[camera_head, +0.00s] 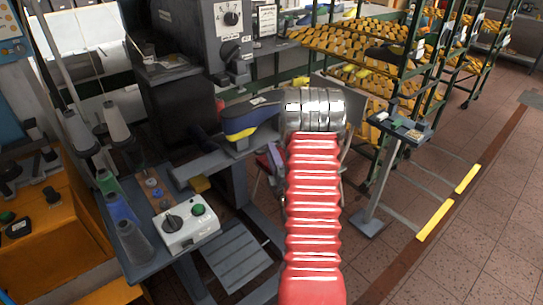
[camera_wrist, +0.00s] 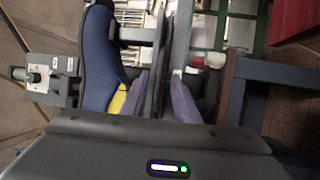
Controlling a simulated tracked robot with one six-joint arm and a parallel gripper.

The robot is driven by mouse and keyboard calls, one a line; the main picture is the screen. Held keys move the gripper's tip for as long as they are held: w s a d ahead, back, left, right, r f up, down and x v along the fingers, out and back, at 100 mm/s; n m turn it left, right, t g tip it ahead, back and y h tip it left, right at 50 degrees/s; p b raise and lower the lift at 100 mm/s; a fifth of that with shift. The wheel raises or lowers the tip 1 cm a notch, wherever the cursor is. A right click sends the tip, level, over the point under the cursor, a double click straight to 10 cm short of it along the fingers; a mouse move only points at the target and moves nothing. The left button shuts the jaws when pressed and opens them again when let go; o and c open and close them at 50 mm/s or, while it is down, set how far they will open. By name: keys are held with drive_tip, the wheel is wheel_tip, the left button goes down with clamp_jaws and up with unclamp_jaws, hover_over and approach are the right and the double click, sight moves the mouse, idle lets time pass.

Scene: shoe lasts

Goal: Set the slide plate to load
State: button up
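A dark blue and yellow shoe form (camera_head: 245,118) sits at the grey machine, left of my silver wrist; it also shows along the left of the wrist view (camera_wrist: 97,60). A grey bar (camera_head: 205,166) runs below it. I cannot tell which part is the slide plate, and no load mark is readable. My gripper's purple fingers (camera_wrist: 160,92) stand apart in the wrist view, with grey upright bars seen between them. The left finger is close beside the shoe form; contact is unclear. In the head view my wrist hides most of the gripper.
A grey machine head (camera_head: 232,48) with a dial stands behind. A white control box (camera_head: 188,228) with a black knob and green button is at lower left, near thread cones (camera_head: 133,241). Racks of yellow lasts (camera_head: 365,45) stand behind right. A small stand (camera_head: 402,128) is right; floor beyond is clear.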

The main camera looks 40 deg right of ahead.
drive_tip(key=shift+c, duration=0.3)
clamp_jaws()
idle(0.3)
drive_tip(key=shift+f, duration=0.1)
